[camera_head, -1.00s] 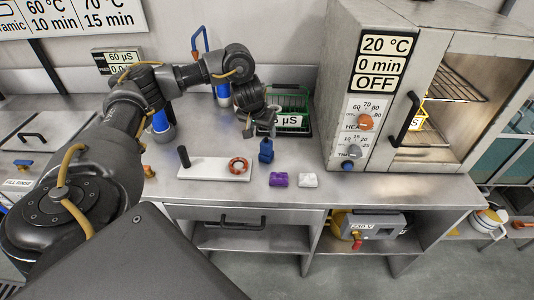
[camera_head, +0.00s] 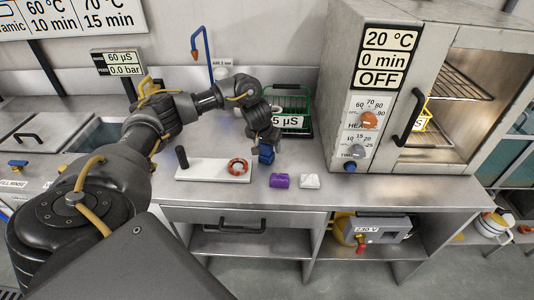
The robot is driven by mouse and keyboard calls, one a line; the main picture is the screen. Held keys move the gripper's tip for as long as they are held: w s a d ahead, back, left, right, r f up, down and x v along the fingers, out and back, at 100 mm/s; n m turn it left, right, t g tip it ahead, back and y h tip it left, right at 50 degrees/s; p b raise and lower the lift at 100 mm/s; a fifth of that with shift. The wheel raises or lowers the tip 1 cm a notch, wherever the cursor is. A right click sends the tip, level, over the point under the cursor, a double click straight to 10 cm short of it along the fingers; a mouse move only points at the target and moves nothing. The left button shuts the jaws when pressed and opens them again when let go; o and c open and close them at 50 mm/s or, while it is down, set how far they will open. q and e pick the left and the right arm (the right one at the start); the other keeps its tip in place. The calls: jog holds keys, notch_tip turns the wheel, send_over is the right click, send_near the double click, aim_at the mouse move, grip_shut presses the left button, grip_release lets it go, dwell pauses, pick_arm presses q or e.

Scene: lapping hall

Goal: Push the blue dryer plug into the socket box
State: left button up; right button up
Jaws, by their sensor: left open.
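A small blue piece (camera_head: 266,155), which looks like the blue dryer plug, stands on the steel bench behind the purple block. My left gripper (camera_head: 266,143) is open and points down right at its top; the fingers hide its upper part. I cannot tell whether they touch it. A grey box marked 230 V (camera_head: 381,230), which looks like the socket box, sits on the shelf below the bench at right, with a yellow part and a red part at its left. Its socket openings cannot be made out. My right gripper is not in view.
A white plate (camera_head: 208,176) holds a black peg and an orange ring. Purple (camera_head: 280,181) and white (camera_head: 309,181) blocks lie near the front edge. A green rack (camera_head: 291,105) stands behind the gripper. The dryer oven (camera_head: 345,100) stands at right, a blue hose at the back.

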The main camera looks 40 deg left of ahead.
pick_arm(q)
jog(key=shift+w+f, duration=0.1)
jog(key=shift+f, duration=0.1)
jog(key=c, duration=1.2)
jog(key=shift+r, duration=0.45)
notch_tip(320, 180, up, 2)
jog(key=shift+w+r, duration=0.1)
jog(key=shift+r, duration=0.05)
jog(key=s+d+r+p, duration=0.7)
jog(key=s+d+r, duration=0.1)
jog(key=s+r, duration=0.2)
jog(key=shift+s+d, duration=0.2)
jog(key=shift+s, duration=0.5)
